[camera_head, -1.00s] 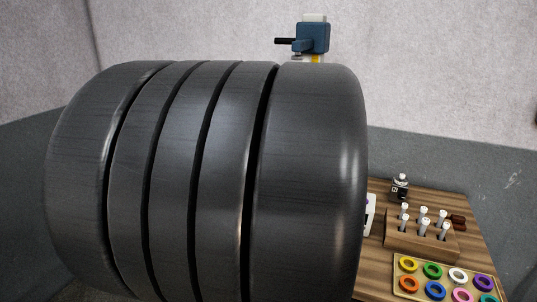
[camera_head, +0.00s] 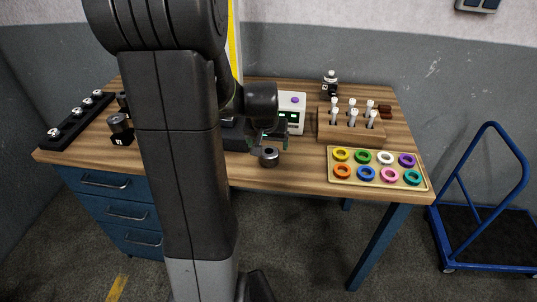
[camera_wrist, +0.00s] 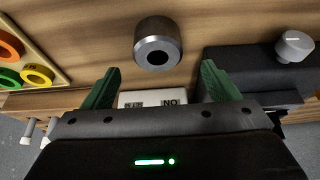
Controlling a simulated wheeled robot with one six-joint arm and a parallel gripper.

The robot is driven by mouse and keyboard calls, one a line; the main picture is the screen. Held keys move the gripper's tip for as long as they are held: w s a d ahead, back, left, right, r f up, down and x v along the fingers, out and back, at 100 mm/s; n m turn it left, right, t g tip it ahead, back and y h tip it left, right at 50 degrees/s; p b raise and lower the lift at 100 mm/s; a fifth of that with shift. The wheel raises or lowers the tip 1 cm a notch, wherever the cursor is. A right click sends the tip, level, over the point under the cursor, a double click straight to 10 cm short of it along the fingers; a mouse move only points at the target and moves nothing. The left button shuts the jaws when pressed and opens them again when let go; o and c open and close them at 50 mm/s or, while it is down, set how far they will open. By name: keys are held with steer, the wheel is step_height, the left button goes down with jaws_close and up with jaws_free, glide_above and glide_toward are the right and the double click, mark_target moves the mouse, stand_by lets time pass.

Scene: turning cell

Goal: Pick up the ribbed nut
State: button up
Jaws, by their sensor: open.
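A short dark-grey metal cylinder with a round hole, which looks like the ribbed nut (camera_head: 268,158), stands on the wooden bench (camera_head: 285,178) near its front edge. In the wrist view the nut (camera_wrist: 158,44) lies just beyond the fingertips, roughly centred between them. Ribs on its side are too fine to make out. My gripper (camera_head: 268,137) is just above and behind the nut in the head view. In the wrist view its green fingers (camera_wrist: 160,78) are spread wide and empty, apart from the nut.
A tray of coloured rings (camera_head: 333,178) and a wooden block with white-topped pins (camera_head: 345,136) stand to the right. A white device (camera_head: 297,127) is behind the gripper. A dark box with a knob (camera_wrist: 240,68) is close beside one finger. A blue trolley (camera_head: 520,160) stands right.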

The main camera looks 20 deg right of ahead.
mark_target(269, 152)
steer(key=shift+s+p+x, duration=0.15)
steer(key=shift+p+x, duration=0.1)
steer(key=shift+x, duration=1.2)
steer(key=shift+s+p+x, duration=0.15)
steer(key=shift+p+x, duration=0.1)
steer(key=shift+x, duration=1.15)
steer(key=shift+f, duration=0.1)
steer(key=c, duration=1.1)
